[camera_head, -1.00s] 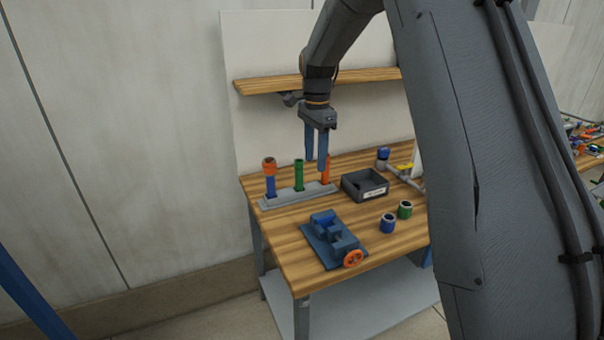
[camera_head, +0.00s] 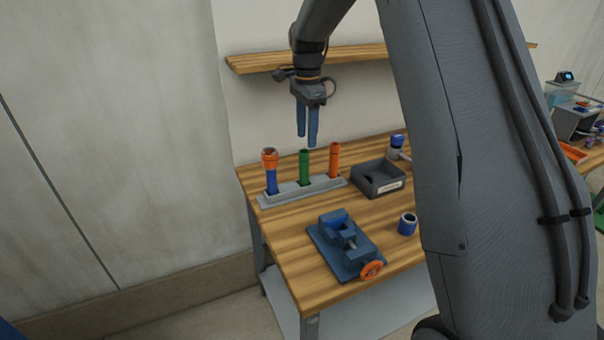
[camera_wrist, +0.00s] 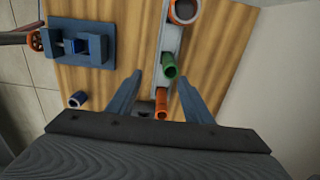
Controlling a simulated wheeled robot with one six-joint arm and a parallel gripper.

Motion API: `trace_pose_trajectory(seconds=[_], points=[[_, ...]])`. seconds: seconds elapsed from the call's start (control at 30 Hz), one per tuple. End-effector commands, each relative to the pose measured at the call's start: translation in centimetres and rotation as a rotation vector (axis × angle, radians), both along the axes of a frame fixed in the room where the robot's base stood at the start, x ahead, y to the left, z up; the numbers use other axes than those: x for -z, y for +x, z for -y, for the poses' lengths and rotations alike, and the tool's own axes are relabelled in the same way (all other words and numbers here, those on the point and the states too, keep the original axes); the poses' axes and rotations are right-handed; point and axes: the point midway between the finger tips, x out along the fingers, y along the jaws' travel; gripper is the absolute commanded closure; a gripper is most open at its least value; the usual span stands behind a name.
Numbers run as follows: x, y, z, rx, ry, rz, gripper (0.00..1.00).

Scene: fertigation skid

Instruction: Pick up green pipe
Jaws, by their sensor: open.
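The green pipe (camera_head: 304,167) stands upright in the middle of a grey rack (camera_head: 313,192) on the wooden bench. A blue pipe with an orange top (camera_head: 271,178) stands to its left and an orange pipe (camera_head: 334,160) to its right. My gripper (camera_head: 308,143) points down with its blue fingers open and empty, appearing just above the green pipe in the head view. In the wrist view, the green pipe (camera_wrist: 169,66) shows beyond my gripper (camera_wrist: 167,82). The orange pipe (camera_wrist: 161,106) shows nearer, between the open fingers in the picture.
A blue vise (camera_head: 345,246) with an orange handwheel sits at the bench front. A dark bin (camera_head: 378,179) stands right of the rack, and a blue fitting (camera_head: 407,224) lies in front of it. A wooden shelf (camera_head: 262,62) runs along the wall behind my gripper.

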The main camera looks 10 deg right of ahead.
Motion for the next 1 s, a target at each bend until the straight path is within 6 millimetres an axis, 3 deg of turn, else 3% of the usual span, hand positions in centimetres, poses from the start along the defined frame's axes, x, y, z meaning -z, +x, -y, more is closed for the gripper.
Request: trace_pose_trajectory(seconds=[0.33, 1.0], points=[[4.3, 1.2, 0.4, 0.006, 0.0, 0.0, 0.54], [10.0, 1.5, -0.1, 0.002, 0.0, -0.003, 0.54]])
